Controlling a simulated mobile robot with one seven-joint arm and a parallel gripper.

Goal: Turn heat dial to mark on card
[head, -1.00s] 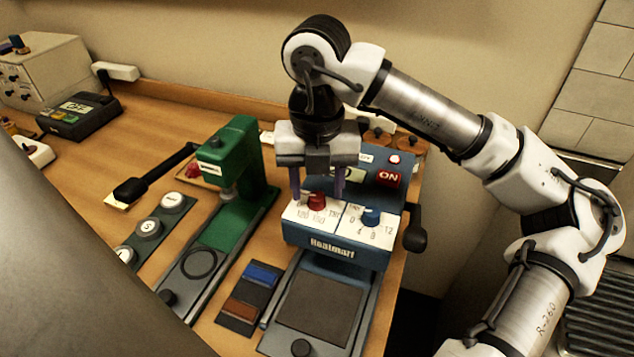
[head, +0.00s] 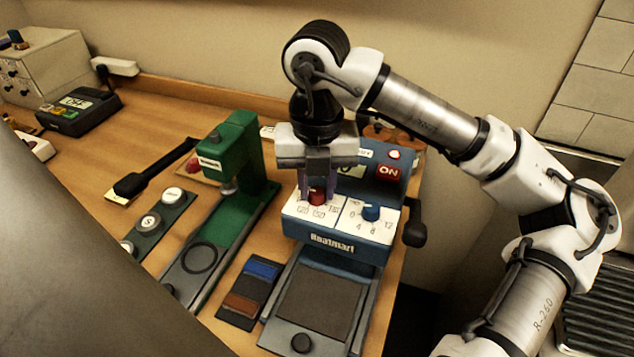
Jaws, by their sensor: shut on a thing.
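The heat dial is a red knob (head: 317,196) on the white top panel of the blue Heatmart press (head: 345,236). Numbers are printed around it. My gripper (head: 318,192) points down over the panel and is shut on the red knob, one finger at each side. A blue knob (head: 371,212) with its own scale sits to the right and is free. The mark on a card cannot be made out; part of a pale card or display (head: 352,171) shows behind my gripper.
A green press (head: 232,165) stands close on the left. A red ON switch (head: 388,173) and a black side lever (head: 414,230) are on the right. A swatch holder (head: 249,290) and dark plate (head: 318,300) lie in front. Several white round buttons (head: 150,222) sit left.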

